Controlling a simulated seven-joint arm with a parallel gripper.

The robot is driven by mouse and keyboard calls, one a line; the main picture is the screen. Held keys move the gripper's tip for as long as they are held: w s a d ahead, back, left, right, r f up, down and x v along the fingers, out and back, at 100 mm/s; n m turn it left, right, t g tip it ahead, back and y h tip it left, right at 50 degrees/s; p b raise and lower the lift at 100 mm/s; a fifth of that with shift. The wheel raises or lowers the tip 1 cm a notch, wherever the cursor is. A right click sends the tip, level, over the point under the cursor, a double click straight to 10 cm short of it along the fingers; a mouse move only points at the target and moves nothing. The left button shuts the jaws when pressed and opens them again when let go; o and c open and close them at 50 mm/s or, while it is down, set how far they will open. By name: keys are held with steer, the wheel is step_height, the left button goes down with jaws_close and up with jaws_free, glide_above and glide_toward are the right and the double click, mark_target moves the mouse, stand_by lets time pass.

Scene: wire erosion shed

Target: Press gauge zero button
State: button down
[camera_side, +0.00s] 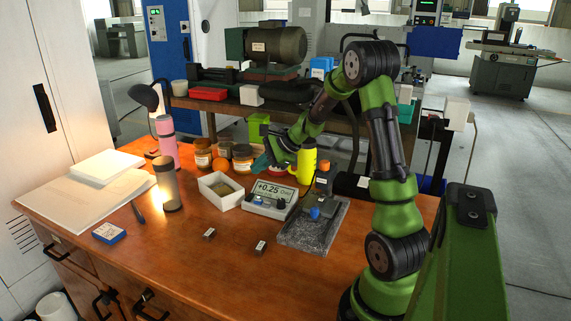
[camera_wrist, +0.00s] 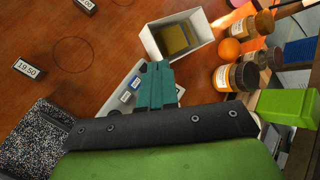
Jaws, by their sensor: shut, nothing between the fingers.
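The gauge (camera_side: 270,196) is a pale box with a lit display reading about +0.25, in the middle of the desk. Small keys sit below its display; I cannot read which is the zero button. My gripper (camera_wrist: 158,68) has teal fingers, shut together and empty. In the side view my gripper (camera_side: 262,163) hangs behind and above the gauge's display; contact with the gauge is not visible.
A white open box (camera_side: 220,192) stands left of the gauge. A speckled granite plate (camera_side: 295,238) with a blue-knobbed piece is at right. Jars (camera_side: 243,158), a yellow bottle (camera_side: 307,163) and a lamp-lit cylinder (camera_side: 167,185) stand around. Two small blocks (camera_side: 260,247) lie in front, with clear desk nearby.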

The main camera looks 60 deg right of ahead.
mark_target(261, 201)
steer(key=shift+f, duration=3.95)
steer(key=shift+f, duration=0.4)
steer(key=shift+f, duration=0.35)
steer(key=shift+r, duration=0.8)
steer(key=shift+r, duration=2.5)
